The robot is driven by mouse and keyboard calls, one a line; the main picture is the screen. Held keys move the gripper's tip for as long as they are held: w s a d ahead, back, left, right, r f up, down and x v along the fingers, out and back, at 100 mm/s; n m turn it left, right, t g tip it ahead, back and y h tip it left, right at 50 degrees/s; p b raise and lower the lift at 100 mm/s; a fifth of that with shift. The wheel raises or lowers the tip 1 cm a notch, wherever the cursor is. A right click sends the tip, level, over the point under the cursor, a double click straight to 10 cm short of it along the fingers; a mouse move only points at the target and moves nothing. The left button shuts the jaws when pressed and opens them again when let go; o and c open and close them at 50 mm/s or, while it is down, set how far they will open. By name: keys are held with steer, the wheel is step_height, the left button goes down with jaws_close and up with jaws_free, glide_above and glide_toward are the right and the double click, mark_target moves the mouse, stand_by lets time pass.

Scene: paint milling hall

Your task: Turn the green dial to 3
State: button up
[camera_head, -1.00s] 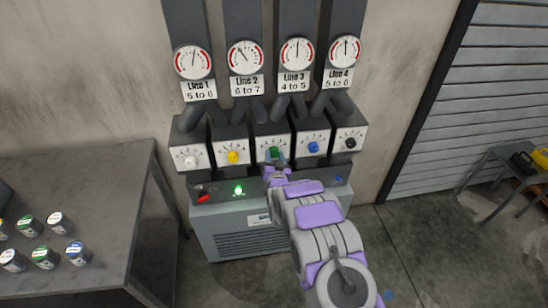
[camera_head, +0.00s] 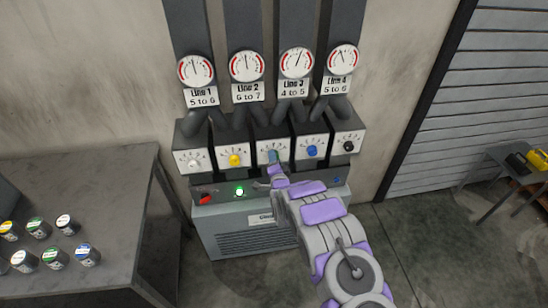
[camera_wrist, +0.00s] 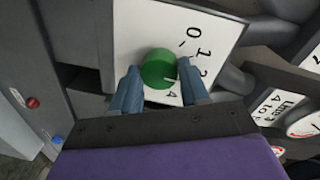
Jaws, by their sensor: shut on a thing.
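The green dial (camera_wrist: 157,68) sits on a white plate (camera_wrist: 185,33) in the wrist view, between the two blue fingers of my gripper (camera_wrist: 160,78). My gripper is shut on the dial. The dial's white mark points to the right in that picture, near the finger there. The numbers 0, 1, 2 and 4 show on the plate; the 3 is not clearly seen and seems hidden by the finger. In the head view my gripper (camera_head: 273,160) covers the dial on the middle box.
White (camera_head: 194,163), yellow (camera_head: 234,160), blue (camera_head: 312,151) and black (camera_head: 348,145) dials flank it. Gauges (camera_head: 296,63) hang above. Below are a lit green button (camera_head: 239,190) and a red switch (camera_head: 206,198). A table (camera_head: 95,190) with small pots stands left.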

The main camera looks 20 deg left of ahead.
steer(key=m+p, duration=0.4)
steer(key=shift+w+d+f+m, duration=0.1)
steer(key=shift+d+m, duration=0.15)
steer(key=shift+m, duration=0.05)
steer(key=shift+f+p, duration=0.15)
steer(key=shift+p, duration=0.15)
steer(key=o, duration=1)
steer(key=shift+w, duration=0.1)
steer(key=shift+o, duration=0.2)
steer(key=shift+s, duration=0.2)
steer(key=p+v, duration=0.1)
steer(key=v, duration=1.6)
steer(key=shift+d+p, duration=0.25)
steer(key=shift+p, duration=0.15)
